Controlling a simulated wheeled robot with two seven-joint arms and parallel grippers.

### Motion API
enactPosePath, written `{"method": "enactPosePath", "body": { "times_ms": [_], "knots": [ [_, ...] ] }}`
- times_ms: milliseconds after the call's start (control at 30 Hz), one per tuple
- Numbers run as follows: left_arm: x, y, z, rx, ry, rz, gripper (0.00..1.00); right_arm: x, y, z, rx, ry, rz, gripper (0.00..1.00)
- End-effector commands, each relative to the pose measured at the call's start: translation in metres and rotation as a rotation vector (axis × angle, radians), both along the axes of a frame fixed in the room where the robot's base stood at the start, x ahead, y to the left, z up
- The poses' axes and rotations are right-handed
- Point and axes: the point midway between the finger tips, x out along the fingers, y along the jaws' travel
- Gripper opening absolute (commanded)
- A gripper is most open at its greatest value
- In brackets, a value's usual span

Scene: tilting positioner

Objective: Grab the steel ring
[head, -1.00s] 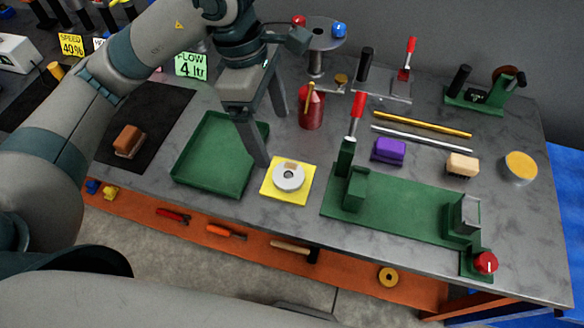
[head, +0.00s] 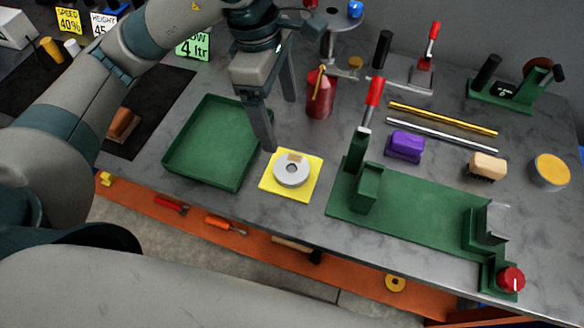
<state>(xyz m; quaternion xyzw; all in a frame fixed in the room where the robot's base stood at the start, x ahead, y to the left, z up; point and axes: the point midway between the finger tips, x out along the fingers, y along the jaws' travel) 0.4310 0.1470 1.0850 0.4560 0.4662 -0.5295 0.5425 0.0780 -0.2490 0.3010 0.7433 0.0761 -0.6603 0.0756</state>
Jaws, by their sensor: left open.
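The steel ring (head: 292,176) is a flat grey disc with a centre hole and a small tan mark. It lies flat on a yellow square pad (head: 307,193) on the grey bench. My left gripper (head: 280,124) hangs above and behind the ring in the head view, fingers pointing down. The fingers are apart with nothing between them. The near fingertip shows just behind the pad's far edge; its exact height cannot be told. My right gripper is not in view.
An empty green tray (head: 177,150) lies left of the pad. A green clamp fixture (head: 420,215) with a red-handled lever stands right. A red can (head: 319,100) stands behind. Gold and silver rods (head: 440,134), a purple block (head: 406,146) and a brush (head: 487,166) lie farther right.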

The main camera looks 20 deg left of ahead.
Motion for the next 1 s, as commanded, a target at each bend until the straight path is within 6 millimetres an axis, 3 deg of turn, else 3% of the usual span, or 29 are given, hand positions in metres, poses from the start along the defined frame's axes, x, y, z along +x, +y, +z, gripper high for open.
{"method": "enactPosePath", "body": {
  "times_ms": [367, 1000],
  "knots": [
    [-0.001, -0.003, -0.017, 0.000, 0.004, -0.001, 0.84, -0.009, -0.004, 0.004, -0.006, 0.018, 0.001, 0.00],
    [0.000, -0.016, -0.109, 0.000, 0.004, 0.001, 0.84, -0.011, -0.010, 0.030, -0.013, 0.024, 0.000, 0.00]
  ]
}}
